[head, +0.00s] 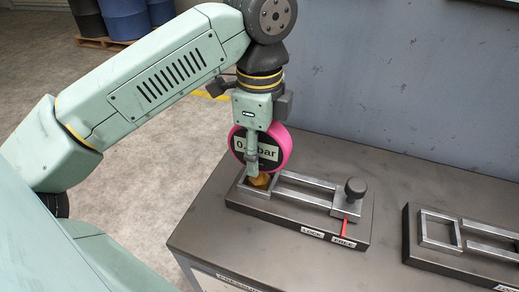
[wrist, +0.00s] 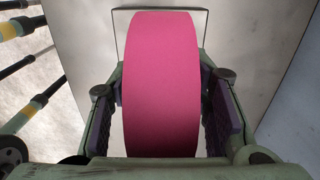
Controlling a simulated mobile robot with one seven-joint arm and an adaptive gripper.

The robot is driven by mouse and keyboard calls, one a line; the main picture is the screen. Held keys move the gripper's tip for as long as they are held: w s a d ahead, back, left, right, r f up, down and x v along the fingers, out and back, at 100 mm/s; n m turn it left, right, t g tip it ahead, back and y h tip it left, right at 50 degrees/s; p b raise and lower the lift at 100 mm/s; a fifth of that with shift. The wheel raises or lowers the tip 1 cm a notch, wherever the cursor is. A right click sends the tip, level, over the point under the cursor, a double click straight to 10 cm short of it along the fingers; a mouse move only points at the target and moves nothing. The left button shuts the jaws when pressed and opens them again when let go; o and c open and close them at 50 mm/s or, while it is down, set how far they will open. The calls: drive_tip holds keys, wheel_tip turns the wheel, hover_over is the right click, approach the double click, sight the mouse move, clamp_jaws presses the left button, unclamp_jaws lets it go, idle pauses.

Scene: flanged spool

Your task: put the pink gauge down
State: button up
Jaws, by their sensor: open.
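The pink gauge (head: 284,147) stands upright, its dark face with a pale label partly covered by my gripper (head: 254,165). Its brass-coloured lower fitting (head: 260,181) is down inside the left end of a metal frame on the near fixture (head: 290,208). Whether it rests fully on the bottom is hidden. In the wrist view the pink rim of the gauge (wrist: 160,80) fills the space between the two fingers of my gripper (wrist: 162,125). The fingers are open, one on each side of the rim, with little room beside it.
The fixture has a slide with a black knob (head: 355,188) and a red pointer (head: 345,228) by the label FREE. A second fixture (head: 465,245) stands to the right on the dark bench (head: 205,232). A grey wall (head: 400,90) is behind. Blue drums (head: 124,18) stand far off.

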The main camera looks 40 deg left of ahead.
wheel_tip(320, 180, up, 12)
drive_tip(key=p, duration=0.5)
drive_tip(key=shift+f, duration=0.2)
drive_tip(key=shift+c, duration=0.2)
idle(0.7)
